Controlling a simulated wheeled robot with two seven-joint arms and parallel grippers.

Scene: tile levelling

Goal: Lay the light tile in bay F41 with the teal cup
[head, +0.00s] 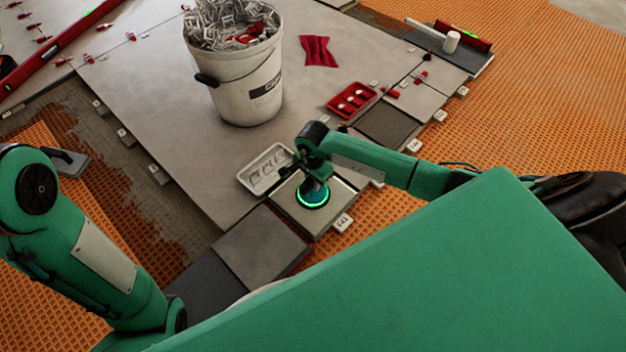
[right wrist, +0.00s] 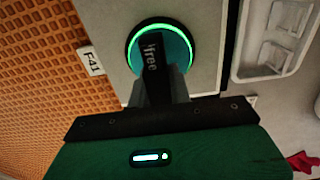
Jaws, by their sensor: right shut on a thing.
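The teal cup (head: 313,194), ringed by a glowing green light, stands on the light tile (head: 340,208) in the head view. The cup also shows in the right wrist view (right wrist: 165,45). My right gripper (head: 316,176) is shut on the cup's handle, above the tile. The light tile (right wrist: 205,85) lies beside the label F41 (right wrist: 91,61). Whether it sits fully down in the bay cannot be told. My left arm comes in at the left, but its gripper is not in view.
A white tray (head: 249,177) with compartments lies just left of the tile. A white bucket (head: 245,95) full of clips stands behind. Grey tiles (head: 262,245) lie in front. A red tray (head: 351,99) and a red cloth (head: 318,51) lie farther back. Orange matting is at the right.

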